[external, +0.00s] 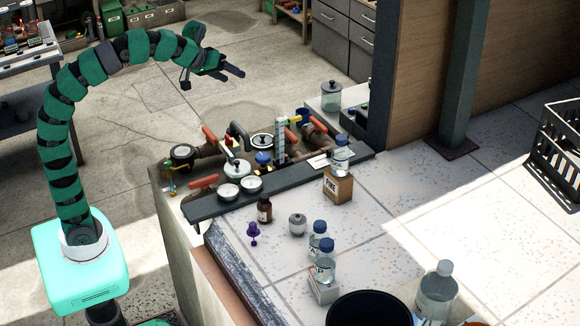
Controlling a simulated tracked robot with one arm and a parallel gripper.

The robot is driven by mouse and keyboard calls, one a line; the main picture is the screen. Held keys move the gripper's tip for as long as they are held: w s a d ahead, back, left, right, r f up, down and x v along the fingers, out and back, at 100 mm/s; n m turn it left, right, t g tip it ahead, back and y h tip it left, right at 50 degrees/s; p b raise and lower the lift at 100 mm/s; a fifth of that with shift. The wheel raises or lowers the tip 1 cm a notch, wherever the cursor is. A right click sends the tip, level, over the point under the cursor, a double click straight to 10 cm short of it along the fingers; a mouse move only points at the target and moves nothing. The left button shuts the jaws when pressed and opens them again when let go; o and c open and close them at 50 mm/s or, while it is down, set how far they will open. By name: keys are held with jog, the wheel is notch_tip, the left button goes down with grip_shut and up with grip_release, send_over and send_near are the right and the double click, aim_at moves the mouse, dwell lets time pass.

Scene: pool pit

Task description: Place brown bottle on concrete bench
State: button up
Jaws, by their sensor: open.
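The small brown bottle (265,210) stands upright with a dark cap and a pale label. It is on the light speckled top of the concrete bench (390,225), just in front of a dark ledge. My gripper (237,73) is open and empty, high at the upper left. It is well apart from the bottle, and its fingers point to the right. Nothing hides the bottle.
A purple item (253,234) and a small grey jar (297,224) stand close to the bottle. Clear blue-capped bottles (317,239) are nearby, one on a wooden block (338,186). Pipes and valves (290,150) crowd behind the dark ledge (220,204).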

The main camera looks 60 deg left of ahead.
jog(key=shift+o, duration=0.5)
jog(key=s+a+r+m+t, duration=0.5)
jog(key=s+r, duration=0.4)
jog(key=r, duration=0.4)
jog(key=shift+s+a+m+y, duration=0.4)
jog(key=shift+a+m, duration=0.3)
jog(key=shift+a, duration=0.25)
